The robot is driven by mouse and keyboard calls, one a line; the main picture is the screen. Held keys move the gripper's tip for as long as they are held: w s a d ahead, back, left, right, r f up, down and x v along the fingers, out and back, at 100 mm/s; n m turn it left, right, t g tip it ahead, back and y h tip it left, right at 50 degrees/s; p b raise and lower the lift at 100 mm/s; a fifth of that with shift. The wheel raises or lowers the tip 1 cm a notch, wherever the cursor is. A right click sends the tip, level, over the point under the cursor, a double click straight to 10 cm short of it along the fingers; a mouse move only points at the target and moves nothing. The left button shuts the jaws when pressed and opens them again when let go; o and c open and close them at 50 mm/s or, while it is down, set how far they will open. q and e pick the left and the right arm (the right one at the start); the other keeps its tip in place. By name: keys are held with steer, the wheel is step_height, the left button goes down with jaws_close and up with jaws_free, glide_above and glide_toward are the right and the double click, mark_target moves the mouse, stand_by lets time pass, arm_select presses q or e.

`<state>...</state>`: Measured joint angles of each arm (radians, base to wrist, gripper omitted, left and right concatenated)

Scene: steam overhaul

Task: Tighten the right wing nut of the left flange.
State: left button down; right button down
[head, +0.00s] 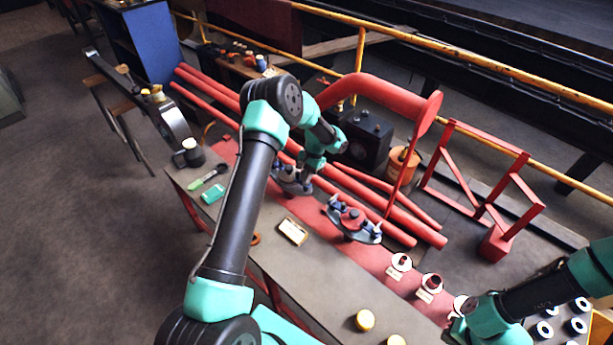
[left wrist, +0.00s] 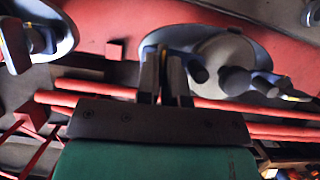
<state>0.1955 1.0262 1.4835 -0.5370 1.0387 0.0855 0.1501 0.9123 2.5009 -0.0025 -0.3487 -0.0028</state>
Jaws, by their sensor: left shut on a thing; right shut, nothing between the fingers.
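The left flange (head: 288,180) is a dark rounded plate with a grey domed middle, on the red strip of the bench. It also shows in the left wrist view (left wrist: 225,50). My left gripper (head: 306,180) is over its right side in the head view. In the left wrist view its fingers (left wrist: 166,75) are shut at the flange's edge, on the right wing nut, which they mostly hide. Dark knobs stand on the rest of the flange. My right gripper (head: 456,318) is shut and empty at the lower right, partly hidden by its own arm.
A second flange with a red middle (head: 352,216) stands to the right; part of it shows in the left wrist view (left wrist: 40,40). Red pipes (head: 385,215) run behind. Small labelled parts (head: 400,262) and a tag (head: 293,231) lie on the bench.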

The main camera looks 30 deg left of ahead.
arm_select(q)
steer(key=shift+m, duration=0.4)
steer(key=c, duration=1.2)
jaws_free()
steer(key=shift+c, duration=0.2)
steer(key=v, duration=1.7)
steer(key=shift+d+r, duration=0.2)
steer(key=shift+d, duration=0.1)
